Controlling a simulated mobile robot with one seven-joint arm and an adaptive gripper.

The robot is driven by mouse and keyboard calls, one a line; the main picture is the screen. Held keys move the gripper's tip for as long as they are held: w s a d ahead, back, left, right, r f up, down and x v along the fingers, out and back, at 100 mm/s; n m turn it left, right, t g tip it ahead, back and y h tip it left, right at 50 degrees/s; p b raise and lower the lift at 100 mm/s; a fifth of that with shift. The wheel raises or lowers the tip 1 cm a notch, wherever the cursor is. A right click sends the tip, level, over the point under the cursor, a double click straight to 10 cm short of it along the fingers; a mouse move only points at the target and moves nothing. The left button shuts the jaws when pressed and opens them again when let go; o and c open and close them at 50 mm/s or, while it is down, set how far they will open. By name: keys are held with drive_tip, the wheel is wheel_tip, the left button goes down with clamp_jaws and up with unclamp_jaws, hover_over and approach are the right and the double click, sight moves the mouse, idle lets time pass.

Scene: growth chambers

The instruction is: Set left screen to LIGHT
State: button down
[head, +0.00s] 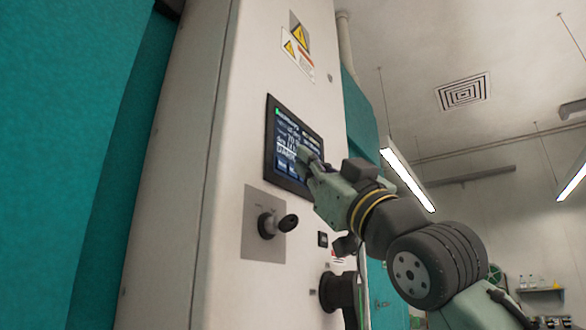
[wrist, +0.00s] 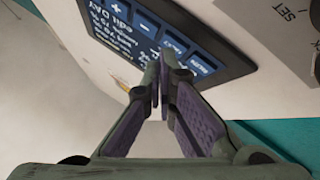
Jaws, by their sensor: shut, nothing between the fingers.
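The screen (head: 283,170) is a dark touch panel on the pale cabinet front, lit with rows of text and buttons. In the wrist view the same screen (wrist: 120,22) shows upside down, with plus and minus buttons, two smaller buttons and a line that seems to read "edit DAY". My gripper (head: 304,156) is shut and empty, its tips in front of the screen's right part. In the wrist view the gripper (wrist: 161,82) has its fingertips together by the screen's button edge. I cannot tell whether they touch the glass. The fingers hide part of the screen.
A black handle (head: 279,224) on a grey plate (head: 262,240) juts out below the screen. A small black switch (head: 323,239) and a thick black fitting (head: 337,291) sit lower right. Warning labels (head: 298,45) are above. Open room lies to the right.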

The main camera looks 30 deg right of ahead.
drive_tip(key=shift+s+d, duration=0.15)
drive_tip(key=shift+s, duration=0.3)
drive_tip(key=s, duration=0.1)
drive_tip(key=s+d+p, duration=0.1)
drive_tip(key=s, duration=0.1)
drive_tip(key=s+d+p, duration=0.1)
drive_tip(key=shift+s, duration=0.3)
idle(1.8)
